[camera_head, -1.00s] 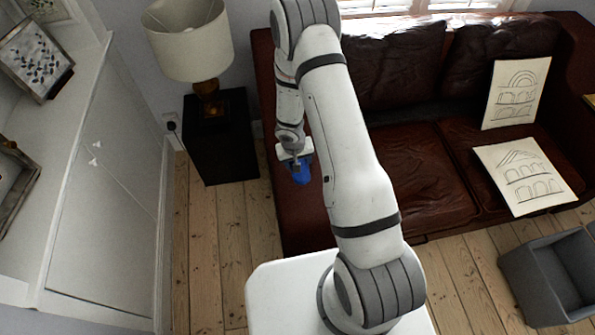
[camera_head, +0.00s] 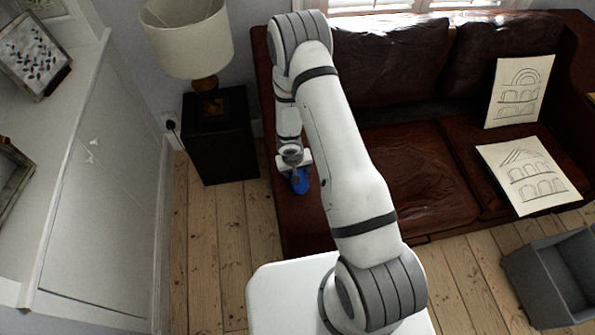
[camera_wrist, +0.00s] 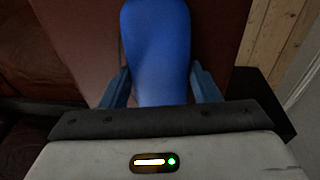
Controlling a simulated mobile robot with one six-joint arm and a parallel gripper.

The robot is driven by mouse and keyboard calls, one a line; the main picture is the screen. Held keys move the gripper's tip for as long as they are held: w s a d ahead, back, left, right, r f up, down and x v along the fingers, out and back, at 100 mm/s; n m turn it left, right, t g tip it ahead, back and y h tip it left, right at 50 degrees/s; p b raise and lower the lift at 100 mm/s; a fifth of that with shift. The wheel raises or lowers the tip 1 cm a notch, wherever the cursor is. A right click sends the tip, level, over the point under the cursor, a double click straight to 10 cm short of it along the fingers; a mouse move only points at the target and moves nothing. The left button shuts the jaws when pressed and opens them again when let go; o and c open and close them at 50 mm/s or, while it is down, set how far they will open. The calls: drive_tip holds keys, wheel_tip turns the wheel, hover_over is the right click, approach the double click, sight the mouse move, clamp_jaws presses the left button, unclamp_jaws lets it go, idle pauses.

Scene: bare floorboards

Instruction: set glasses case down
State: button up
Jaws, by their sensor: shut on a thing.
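The glasses case (camera_head: 300,182) is blue and rounded. In the head view it hangs below my gripper (camera_head: 296,172), in front of the left arm of the brown leather sofa (camera_head: 288,215). In the wrist view the blue case (camera_wrist: 158,50) fills the middle, between the two fingers of my gripper (camera_wrist: 160,88), which are shut on it. A brown surface lies beyond the case in the wrist view. I cannot tell whether the case touches the sofa arm.
A black side table (camera_head: 220,140) with a lamp (camera_head: 190,40) stands left of the sofa. Two drawings (camera_head: 520,90) (camera_head: 528,175) lie on the sofa's right side. A grey bin (camera_head: 555,275) stands on the floor at the right. Bare floorboards (camera_head: 205,240) show at the left.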

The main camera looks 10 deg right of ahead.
drive_tip(key=o, duration=1)
drive_tip(key=shift+r+p, duration=0.1)
drive_tip(key=shift+p, duration=0.2)
wheel_tip(320, 180, up, 12)
drive_tip(key=s+a+p, duration=0.1)
drive_tip(key=a+p, duration=0.1)
drive_tip(key=p, duration=0.1)
wheel_tip(320, 180, up, 12)
drive_tip(key=t, duration=0.1)
hover_over(301, 173)
drive_tip(key=s+d+r, duration=0.3)
drive_tip(key=s+r, duration=0.1)
drive_tip(key=r, duration=0.7)
drive_tip(key=shift+t+y, duration=0.7)
drive_tip(key=shift+y, duration=0.1)
drive_tip(key=s+r, duration=0.4)
drive_tip(key=s, duration=0.2)
drive_tip(key=s+r, duration=0.5)
drive_tip(key=s, duration=0.1)
drive_tip(key=s+r, duration=0.5)
drive_tip(key=s, duration=0.1)
drive_tip(key=shift+s+a+r, duration=0.25)
drive_tip(key=shift+s+a, duration=0.1)
drive_tip(key=shift+s, duration=0.05)
